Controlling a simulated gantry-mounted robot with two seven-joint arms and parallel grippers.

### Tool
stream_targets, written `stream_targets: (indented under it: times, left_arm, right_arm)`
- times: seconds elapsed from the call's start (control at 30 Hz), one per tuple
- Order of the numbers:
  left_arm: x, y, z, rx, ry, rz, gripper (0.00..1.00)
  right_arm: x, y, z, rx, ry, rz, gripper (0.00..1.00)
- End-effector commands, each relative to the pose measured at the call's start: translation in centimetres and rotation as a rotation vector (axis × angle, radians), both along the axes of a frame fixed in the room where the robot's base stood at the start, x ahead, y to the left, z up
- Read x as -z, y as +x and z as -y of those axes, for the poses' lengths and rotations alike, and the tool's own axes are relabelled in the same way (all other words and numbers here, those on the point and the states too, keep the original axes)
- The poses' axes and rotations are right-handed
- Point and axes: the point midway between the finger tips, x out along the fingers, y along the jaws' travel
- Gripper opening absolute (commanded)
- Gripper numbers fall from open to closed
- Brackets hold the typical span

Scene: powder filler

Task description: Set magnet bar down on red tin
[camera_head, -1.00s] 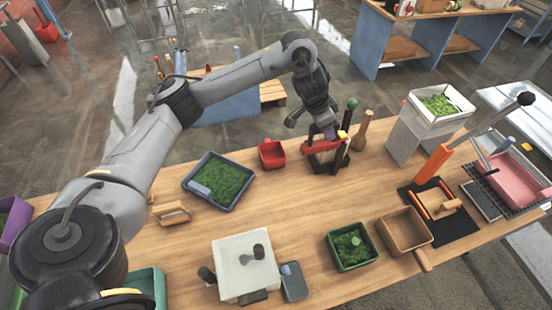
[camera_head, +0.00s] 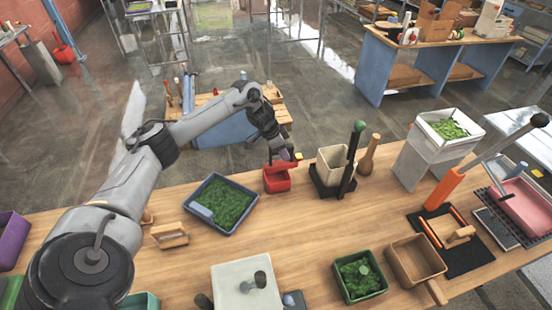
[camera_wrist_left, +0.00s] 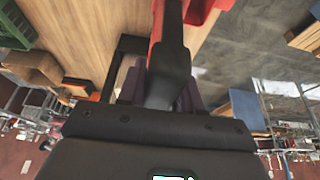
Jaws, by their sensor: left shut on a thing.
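In the left wrist view my gripper (camera_wrist_left: 160,88), with purple fingers, is shut on the bar's dark handle (camera_wrist_left: 170,70), and a red edge of the tin (camera_wrist_left: 203,8) shows at the top. My right gripper is not in view.
A cream container (camera_head: 332,165) in a black stand, with a green-topped black handle and a wooden pestle (camera_head: 369,154), is close on the right. A blue tray of green leaves (camera_head: 237,225) lies to the left. Bare table (camera_head: 305,220) lies in front.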

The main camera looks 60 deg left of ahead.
Motion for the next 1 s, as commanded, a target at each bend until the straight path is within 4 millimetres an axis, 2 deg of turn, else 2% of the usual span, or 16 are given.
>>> stream_targets:
  times: [0.1, 0.3, 0.47, 0.73, 1.0]
  left_arm:
    - [1.0, -0.5, -1.8, -0.004, 0.0, -0.001, 0.0]
    - [1.9, -0.8, -3.1, -0.001, -0.001, 0.001, 0.0]
    - [2.5, -0.9, -3.2, 0.001, 0.0, -0.001, 0.0]
    - [5.6, -0.9, -3.1, 0.0, 0.0, -0.002, 0.0]
    - [6.0, -0.9, -3.2, 0.001, 0.001, 0.001, 0.0]
  right_arm:
    - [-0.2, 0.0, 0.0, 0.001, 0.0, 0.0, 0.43]
    - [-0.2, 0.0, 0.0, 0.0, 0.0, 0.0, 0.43]
    - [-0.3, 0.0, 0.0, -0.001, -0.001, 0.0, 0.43]
    - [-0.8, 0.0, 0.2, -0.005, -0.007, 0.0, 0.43]
    - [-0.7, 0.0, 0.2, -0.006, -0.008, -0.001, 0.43]
